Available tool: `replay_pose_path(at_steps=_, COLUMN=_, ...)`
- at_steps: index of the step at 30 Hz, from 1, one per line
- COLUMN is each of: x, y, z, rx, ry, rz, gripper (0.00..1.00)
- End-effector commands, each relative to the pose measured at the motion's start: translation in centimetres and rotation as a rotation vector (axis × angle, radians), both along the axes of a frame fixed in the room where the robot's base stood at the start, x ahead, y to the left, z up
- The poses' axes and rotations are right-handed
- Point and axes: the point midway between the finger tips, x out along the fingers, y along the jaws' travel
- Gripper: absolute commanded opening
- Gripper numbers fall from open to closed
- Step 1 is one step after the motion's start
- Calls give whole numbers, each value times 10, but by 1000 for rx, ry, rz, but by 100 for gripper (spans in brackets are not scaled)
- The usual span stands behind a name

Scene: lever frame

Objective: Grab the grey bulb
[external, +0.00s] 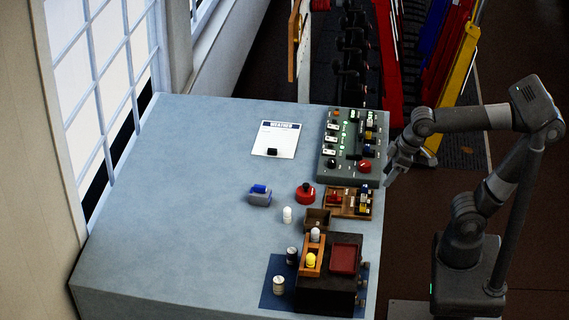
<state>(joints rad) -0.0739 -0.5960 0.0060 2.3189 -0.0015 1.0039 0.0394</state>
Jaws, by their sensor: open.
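A small pale grey-white bulb (315,235) sits in the upper part of an orange holder (306,263). A yellow bulb (311,259) sits lower in the same holder. Another whitish bulb (287,214) stands upright on the table (190,210), left of a small brown box (318,215). At this size I cannot tell for sure which pale bulb is the grey one. My gripper (393,174) is open and empty at the table's right edge, beside the control panel, well above and right of the bulbs in the picture.
The grey control panel (330,172) and a wooden tray of small parts (348,212) lie along the right edge. A red knob-like object (305,195), a blue-grey object (260,194) and two dark-and-light cylinders (278,286) stand nearby. The table's left side is clear.

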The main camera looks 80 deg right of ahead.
Motion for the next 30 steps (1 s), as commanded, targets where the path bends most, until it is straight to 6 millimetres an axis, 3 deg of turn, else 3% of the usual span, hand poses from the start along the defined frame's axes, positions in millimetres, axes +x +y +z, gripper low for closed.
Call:
replay_pose_path(at_steps=1, x=15, y=10, z=10, rx=0, ry=27, rz=19, gripper=47)
replay_pose_path(at_steps=9, x=83, y=67, z=53, rx=-5, ry=153, rz=90, gripper=47)
replay_pose_path(at_steps=18, x=149, y=150, z=73, rx=-31, ry=292, rz=162, gripper=47)
replay_pose_path(at_steps=24, x=177, y=204, z=72, rx=-57, ry=369, rz=199, gripper=47)
replay_pose_path(at_steps=30, x=188, y=232, z=69, rx=-72, ry=406, rz=215, gripper=47)
